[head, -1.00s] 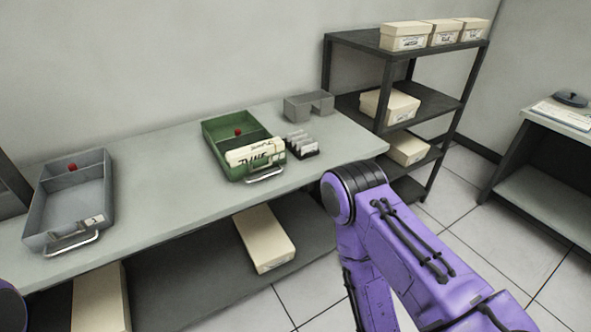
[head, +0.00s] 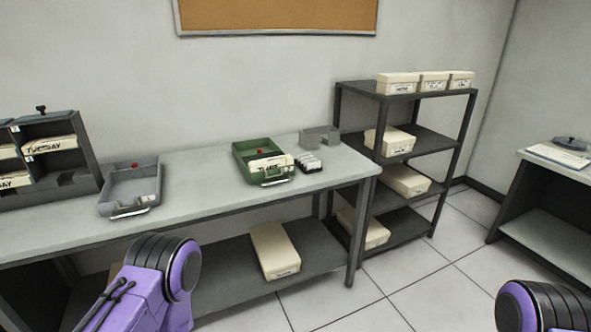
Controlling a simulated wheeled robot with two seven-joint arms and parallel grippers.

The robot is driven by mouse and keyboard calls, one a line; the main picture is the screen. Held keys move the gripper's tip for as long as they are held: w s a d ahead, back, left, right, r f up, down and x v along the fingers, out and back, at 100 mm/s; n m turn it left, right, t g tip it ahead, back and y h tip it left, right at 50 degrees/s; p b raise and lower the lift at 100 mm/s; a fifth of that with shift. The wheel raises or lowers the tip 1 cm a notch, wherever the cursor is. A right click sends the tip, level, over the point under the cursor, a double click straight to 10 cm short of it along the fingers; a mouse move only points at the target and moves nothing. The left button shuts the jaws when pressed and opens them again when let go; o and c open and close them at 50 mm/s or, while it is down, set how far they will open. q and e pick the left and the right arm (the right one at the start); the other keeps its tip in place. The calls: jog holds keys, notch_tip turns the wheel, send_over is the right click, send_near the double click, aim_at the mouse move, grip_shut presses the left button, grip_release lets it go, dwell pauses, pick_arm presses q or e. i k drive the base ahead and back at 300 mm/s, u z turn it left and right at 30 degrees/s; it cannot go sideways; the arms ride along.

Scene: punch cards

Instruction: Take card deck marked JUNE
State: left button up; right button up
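A cream card deck (head: 271,164) lies in the front part of the green tray (head: 241,158) on the long table. Its dark lettering is small now; it reads as JUNE in the earlier head view. A small red knob (head: 259,151) shows behind it in the tray. Neither of my grippers is in view. Only purple links of my arms show, at the bottom left and bottom right, well in front of the deck.
An empty-looking grey tray (head: 131,186) stands left of the green one. A dark rack (head: 83,160) at far left holds decks marked TUESDAY. A card holder (head: 309,162) and grey block (head: 319,136) stand right. A shelf unit (head: 373,197) holds boxes. The right floor is clear.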

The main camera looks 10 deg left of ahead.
aim_at(271, 164)
jog(key=z, duration=0.55)
jog(key=i, duration=0.8)
jog(key=u, duration=0.35)
